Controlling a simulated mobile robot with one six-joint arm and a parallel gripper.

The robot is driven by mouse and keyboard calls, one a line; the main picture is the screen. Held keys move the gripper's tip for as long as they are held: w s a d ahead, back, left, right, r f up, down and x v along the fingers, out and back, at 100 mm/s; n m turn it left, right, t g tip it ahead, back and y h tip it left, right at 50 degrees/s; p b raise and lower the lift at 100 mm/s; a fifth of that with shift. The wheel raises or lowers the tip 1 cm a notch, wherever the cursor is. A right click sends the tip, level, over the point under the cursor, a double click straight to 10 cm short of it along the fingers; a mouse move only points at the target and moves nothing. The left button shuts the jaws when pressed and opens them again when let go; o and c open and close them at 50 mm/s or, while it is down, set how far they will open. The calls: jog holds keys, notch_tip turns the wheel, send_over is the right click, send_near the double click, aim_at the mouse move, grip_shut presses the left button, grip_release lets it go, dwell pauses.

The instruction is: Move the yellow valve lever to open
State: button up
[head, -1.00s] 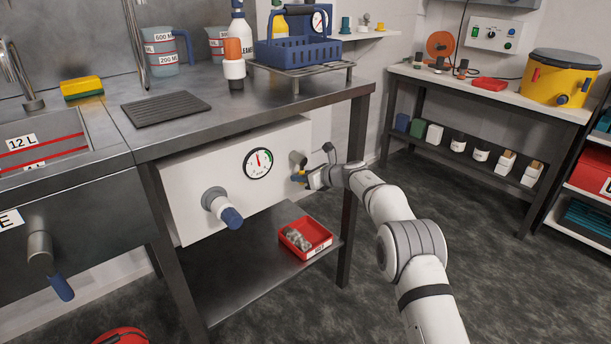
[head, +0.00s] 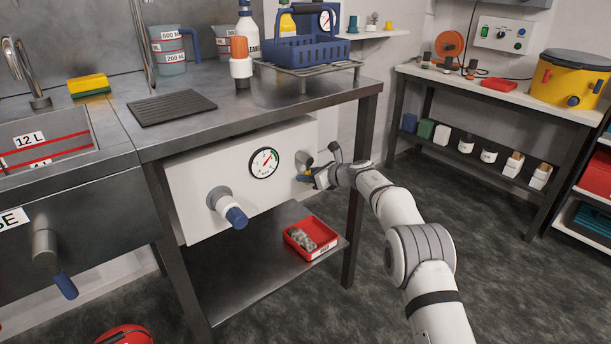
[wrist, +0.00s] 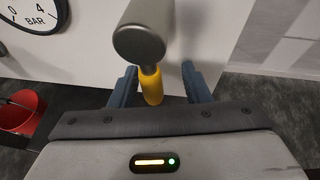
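The yellow valve lever (wrist: 151,87) hangs from a round grey valve hub (wrist: 140,42) on the white panel. In the wrist view its end points down towards my gripper (wrist: 159,70). The two blue fingers stand apart on either side of the lever, with a wide gap on the right and a smaller one on the left. I see no clear contact.
A pressure gauge (head: 265,163) sits left of the valve on the white panel (head: 190,190). A blue-handled valve (head: 236,217) sticks out lower left. A red tray (head: 295,247) is on the shelf below. A bench leg (head: 364,190) stands close behind my wrist.

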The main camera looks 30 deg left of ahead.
jog(key=shift+s+a+f, duration=0.1)
jog(key=shift+s, duration=0.05)
jog(key=w+p+v, duration=0.1)
jog(key=v, duration=0.6)
jog(key=shift+s+d, duration=0.4)
jog(key=shift+s, duration=0.1)
